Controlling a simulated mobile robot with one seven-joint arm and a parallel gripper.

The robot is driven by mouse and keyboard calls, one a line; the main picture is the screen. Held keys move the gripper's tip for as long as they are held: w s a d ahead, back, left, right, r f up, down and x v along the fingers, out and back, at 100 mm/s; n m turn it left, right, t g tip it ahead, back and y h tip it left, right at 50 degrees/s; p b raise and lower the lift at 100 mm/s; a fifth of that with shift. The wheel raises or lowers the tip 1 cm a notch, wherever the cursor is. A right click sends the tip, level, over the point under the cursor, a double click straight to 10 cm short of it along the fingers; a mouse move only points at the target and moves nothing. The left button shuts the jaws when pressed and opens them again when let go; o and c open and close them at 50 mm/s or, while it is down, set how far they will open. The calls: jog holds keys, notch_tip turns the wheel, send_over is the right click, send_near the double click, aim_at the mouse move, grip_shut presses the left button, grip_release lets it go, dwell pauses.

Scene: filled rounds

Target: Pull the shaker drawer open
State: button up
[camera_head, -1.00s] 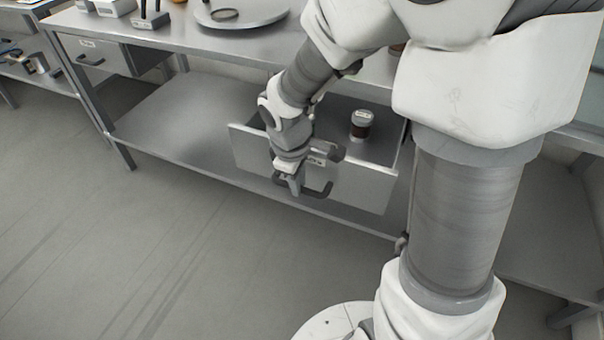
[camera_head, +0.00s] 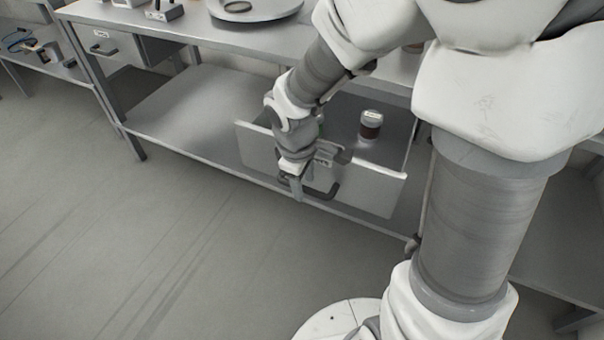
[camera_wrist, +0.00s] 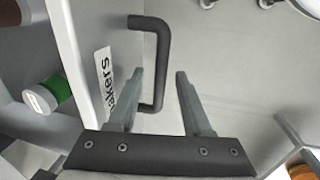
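The shaker drawer (camera_head: 375,190) stands pulled out below the table top, its inside showing. Its dark handle (camera_head: 328,192) is on the front; in the wrist view the handle (camera_wrist: 160,60) is a dark bar beside a label ending in "akers" (camera_wrist: 106,85). My gripper (camera_head: 298,192) is at the handle. In the wrist view my gripper (camera_wrist: 160,75) has its fingers apart, one on each side of the bar, with gaps showing. A brown jar with a white lid (camera_head: 371,124) stands in the drawer. A green container with a white top (camera_wrist: 48,95) shows behind the front.
The steel table (camera_head: 190,30) carries a round plate (camera_head: 255,8) and has another closed drawer (camera_head: 105,45) at left. A lower shelf (camera_head: 180,110) runs beneath. The floor (camera_head: 130,240) in front is clear. A second table (camera_head: 50,65) stands at far left.

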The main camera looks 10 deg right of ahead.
notch_tip(320, 180, up, 17)
jog(key=s+a+p, duration=0.2)
jog(key=p, duration=0.4)
jog(key=shift+s, duration=0.3)
jog(key=shift+r, duration=0.1)
jog(key=s+d+r+m+t+p, duration=0.1)
jog(key=s+d+r+m+p, duration=0.1)
jog(key=r, duration=0.4)
jog(key=s+d+r+m+t+y+p, duration=0.1)
jog(key=s+d+r+m+p, duration=0.1)
jog(key=s+r+m+p, duration=0.3)
jog(key=s+d+r+m+t+p, duration=0.1)
jog(key=s+d+r+m+p, duration=0.2)
jog(key=r+p, duration=0.2)
notch_tip(320, 180, up, 3)
jog(key=shift+s+f+m+t, duration=0.1)
jog(key=shift+s+m+t, duration=0.05)
jog(key=shift+m+t, duration=0.2)
jog(key=shift+d, duration=0.15)
dwell(1.3)
